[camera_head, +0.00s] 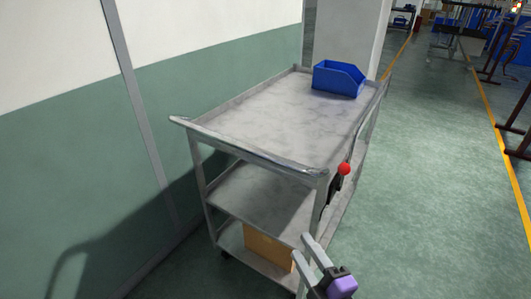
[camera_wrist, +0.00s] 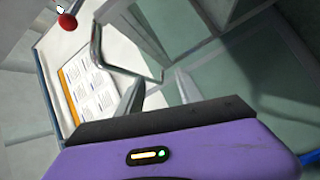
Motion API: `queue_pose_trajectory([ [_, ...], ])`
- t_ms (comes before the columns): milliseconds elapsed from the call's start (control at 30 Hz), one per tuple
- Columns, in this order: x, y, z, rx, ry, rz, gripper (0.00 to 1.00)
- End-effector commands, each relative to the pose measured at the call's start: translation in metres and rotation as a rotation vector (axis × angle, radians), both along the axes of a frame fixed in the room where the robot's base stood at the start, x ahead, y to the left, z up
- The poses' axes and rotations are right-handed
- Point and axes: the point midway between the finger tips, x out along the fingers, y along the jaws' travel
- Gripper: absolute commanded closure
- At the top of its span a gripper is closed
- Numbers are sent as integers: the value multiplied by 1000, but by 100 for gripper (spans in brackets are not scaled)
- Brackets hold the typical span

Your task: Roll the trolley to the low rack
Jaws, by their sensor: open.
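The trolley (camera_head: 265,115) is a grey metal cart with three shelves, standing along the wall in the head view. Its near push bar (camera_head: 250,150) crosses the front edge of the top shelf. A lever with a red knob (camera_head: 344,169) sticks out at its near right corner; the knob also shows in the wrist view (camera_wrist: 67,22). My gripper (camera_head: 303,247) is open and empty, low in front of that corner. In the wrist view, a bent metal bar (camera_wrist: 97,48) lies just beyond the fingertips (camera_wrist: 160,80). I cannot identify the low rack with certainty.
A blue bin (camera_head: 338,79) sits at the trolley top's far end, and a cardboard box (camera_head: 268,246) on its bottom shelf. A green and white wall (camera_head: 70,130) runs close on the left. Open floor (camera_head: 430,180) lies right, with dark racks beyond a yellow line (camera_head: 505,150).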

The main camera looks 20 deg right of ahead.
Motion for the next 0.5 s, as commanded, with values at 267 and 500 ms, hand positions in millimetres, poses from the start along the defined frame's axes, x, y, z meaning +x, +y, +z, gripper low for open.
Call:
queue_pose_trajectory([
  [267,115,-1,64,-332,-89,-105,57],
  [500,163,0,102,-479,-104,-178,57],
])
